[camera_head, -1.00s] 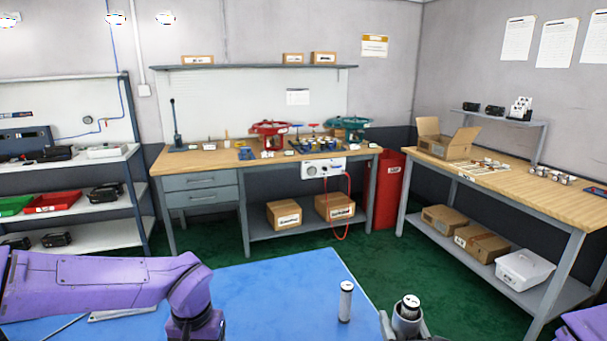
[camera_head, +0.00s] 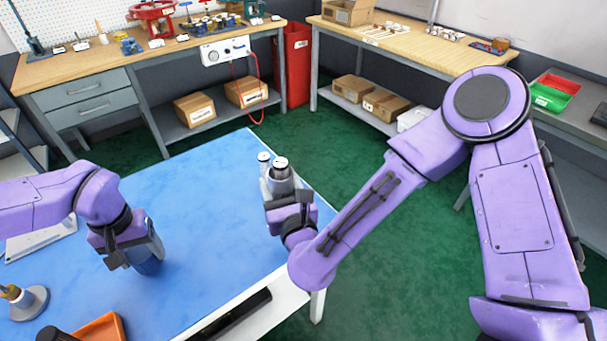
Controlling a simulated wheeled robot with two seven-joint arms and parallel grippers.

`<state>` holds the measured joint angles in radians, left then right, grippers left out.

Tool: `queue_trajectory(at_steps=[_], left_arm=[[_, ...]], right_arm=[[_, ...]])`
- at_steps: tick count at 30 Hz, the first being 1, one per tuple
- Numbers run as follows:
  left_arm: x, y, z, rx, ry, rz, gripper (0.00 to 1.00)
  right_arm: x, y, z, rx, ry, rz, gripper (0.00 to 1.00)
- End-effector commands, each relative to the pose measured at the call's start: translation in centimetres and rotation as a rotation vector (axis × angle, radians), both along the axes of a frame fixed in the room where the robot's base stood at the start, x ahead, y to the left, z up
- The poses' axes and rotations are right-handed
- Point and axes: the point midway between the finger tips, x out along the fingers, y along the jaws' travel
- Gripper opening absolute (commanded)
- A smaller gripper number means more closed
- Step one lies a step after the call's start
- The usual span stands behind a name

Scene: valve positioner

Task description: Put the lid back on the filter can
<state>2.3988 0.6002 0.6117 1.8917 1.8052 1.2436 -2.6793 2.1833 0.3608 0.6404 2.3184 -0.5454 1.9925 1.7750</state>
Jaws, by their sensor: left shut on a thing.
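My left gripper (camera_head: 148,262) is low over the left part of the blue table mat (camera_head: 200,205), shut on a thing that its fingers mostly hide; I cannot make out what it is. My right gripper (camera_head: 284,188) is at the mat's right side, its fingers beside a grey can with a pale top and dark centre (camera_head: 281,164). The arm hides its lower part, and I cannot tell whether the fingers grip it. A slim white cylinder with a dark top (camera_head: 264,158) stands just behind that can. I cannot tell which is the filter can.
A grey round-based part with a brass tip (camera_head: 26,302) and an orange tray (camera_head: 100,328) are at the front left. A pale flat panel (camera_head: 40,240) lies near the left arm. The mat's middle is clear. A workbench (camera_head: 150,62) stands behind.

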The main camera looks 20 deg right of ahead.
Motion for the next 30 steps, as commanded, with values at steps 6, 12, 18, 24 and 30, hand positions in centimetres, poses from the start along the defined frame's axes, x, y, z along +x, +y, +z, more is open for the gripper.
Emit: queue_trajectory(at_steps=[6, 12, 18, 24, 30], left_arm=[[0.0, 0.0, 0.0, 0.0, 0.0, 0.0, 0.36], [0.0, 0.0, 0.0, 0.0, 0.0, 0.0, 0.36], [0.0, 0.0, 0.0, 0.0, 0.0, 0.0, 0.36], [0.0, 0.0, 0.0, 0.0, 0.0, 0.0, 0.36], [0.7, -1.0, 1.8, 0.0, -0.004, 0.009, 0.36]], right_arm=[[-0.7, 6.5, 0.8, 0.001, 0.0, 0.003, 0.02], [-1.1, 10.2, 1.4, 0.0, -0.001, 0.002, 0.02], [-1.2, 11.2, 1.6, 0.0, 0.0, -0.001, 0.02], [-1.2, 11.1, 1.5, -0.001, 0.001, -0.001, 0.02], [-1.2, 11.1, 1.5, 0.0, 0.0, 0.0, 0.02]])
